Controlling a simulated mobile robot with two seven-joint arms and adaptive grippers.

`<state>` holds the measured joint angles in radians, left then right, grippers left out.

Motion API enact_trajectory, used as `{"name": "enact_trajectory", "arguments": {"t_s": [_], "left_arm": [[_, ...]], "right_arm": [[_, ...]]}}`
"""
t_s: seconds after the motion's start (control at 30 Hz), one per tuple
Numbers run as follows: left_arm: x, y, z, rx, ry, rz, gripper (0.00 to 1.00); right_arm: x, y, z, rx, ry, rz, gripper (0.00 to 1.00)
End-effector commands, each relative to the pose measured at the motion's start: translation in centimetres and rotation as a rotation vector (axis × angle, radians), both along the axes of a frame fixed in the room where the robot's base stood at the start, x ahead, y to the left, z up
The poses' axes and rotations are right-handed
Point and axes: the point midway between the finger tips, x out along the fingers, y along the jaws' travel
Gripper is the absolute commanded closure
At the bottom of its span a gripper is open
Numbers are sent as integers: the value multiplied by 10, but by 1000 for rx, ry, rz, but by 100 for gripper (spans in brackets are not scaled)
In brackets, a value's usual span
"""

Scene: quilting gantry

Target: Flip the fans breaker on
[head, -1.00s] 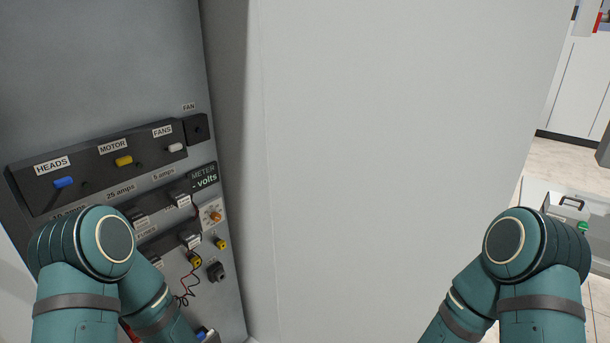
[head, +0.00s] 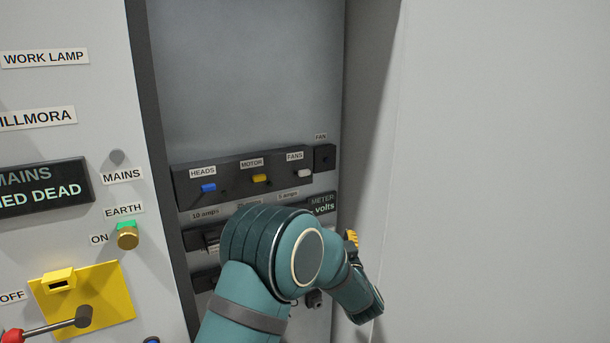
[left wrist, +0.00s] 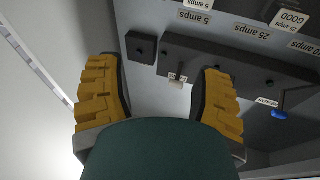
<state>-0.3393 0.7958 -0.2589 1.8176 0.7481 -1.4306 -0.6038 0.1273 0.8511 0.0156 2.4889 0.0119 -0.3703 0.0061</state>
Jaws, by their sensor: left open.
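The fans breaker is a small white toggle (head: 304,173) under the FANS label, at the right end of the dark breaker strip (head: 232,190). In the head view a yellow part of my left gripper (head: 352,238) shows below and right of the toggle; my arm hides the rest. I cannot tell how far the fingers are from the toggle. My right gripper is out of view.
A blue HEADS toggle (head: 208,188) and a yellow MOTOR toggle (head: 261,179) sit on the same strip. A dark FAN block (head: 324,157) is just right of it. A plain grey wall (head: 500,170) bounds the recess. A yellow mains switch plate (head: 90,300) is at left.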

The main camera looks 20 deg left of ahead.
Motion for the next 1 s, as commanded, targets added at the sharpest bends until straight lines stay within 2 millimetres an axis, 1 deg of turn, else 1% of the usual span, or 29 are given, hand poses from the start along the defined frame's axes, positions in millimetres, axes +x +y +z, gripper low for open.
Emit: {"name": "enact_trajectory", "arguments": {"t_s": [0.03,0.1,0.2,0.33,0.47,0.8,1.0], "left_arm": [[-1,0,30,34,-70,66,34],[-6,2,58,67,-135,146,34],[-12,3,81,92,-187,217,34],[-12,9,91,100,-203,246,34],[-3,21,96,99,-203,246,34],[34,69,122,99,-202,242,34],[52,92,133,99,-200,242,34]], "right_arm": [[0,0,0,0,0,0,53],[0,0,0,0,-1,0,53],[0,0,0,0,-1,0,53],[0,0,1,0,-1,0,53],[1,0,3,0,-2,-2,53],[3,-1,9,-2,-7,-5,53],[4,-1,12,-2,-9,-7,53]]}}
